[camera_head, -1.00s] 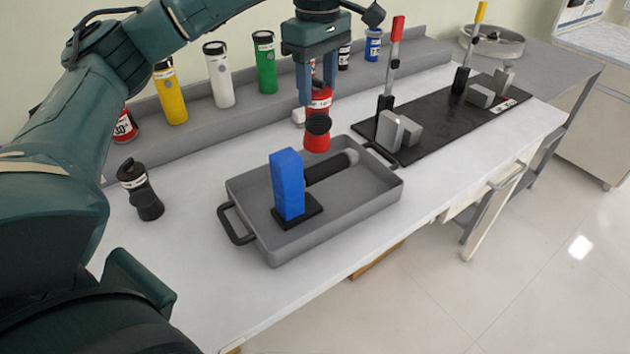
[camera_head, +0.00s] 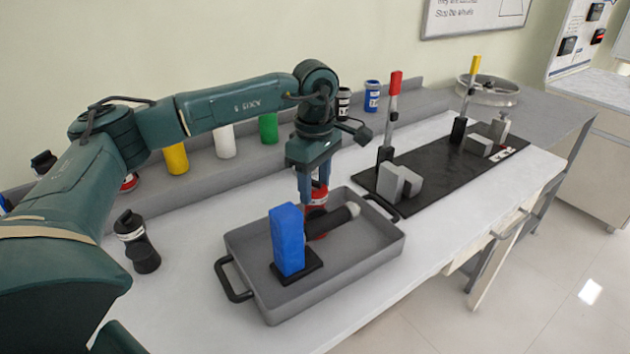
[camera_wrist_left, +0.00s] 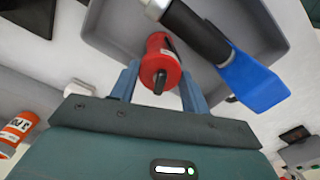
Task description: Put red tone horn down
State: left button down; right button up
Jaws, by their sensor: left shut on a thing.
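The red tone horn (camera_head: 317,195) is a red canister with dark parts. My left gripper (camera_head: 312,197) points down and is shut on it, at the far side of the grey tray (camera_head: 345,273). The wrist view shows the red horn (camera_wrist_left: 161,62) between the two blue-grey fingers of the left gripper (camera_wrist_left: 158,72). My right gripper is not in view.
A blue-headed tool (camera_head: 288,240) with a black handle lies in the tray. A black bottle (camera_head: 137,240) stands left of it. Yellow (camera_head: 176,158), white (camera_head: 225,141) and green (camera_head: 268,127) canisters stand on the back ledge. A black board (camera_head: 440,172) with clamps lies right.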

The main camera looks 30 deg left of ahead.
pick_arm(q)
jog(key=shift+f, duration=0.15)
jog(key=c, duration=0.7)
grip_release()
jog(key=shift+r, duration=0.65)
notch_tip(320, 180, up, 11)
jog(key=shift+d, duration=0.1)
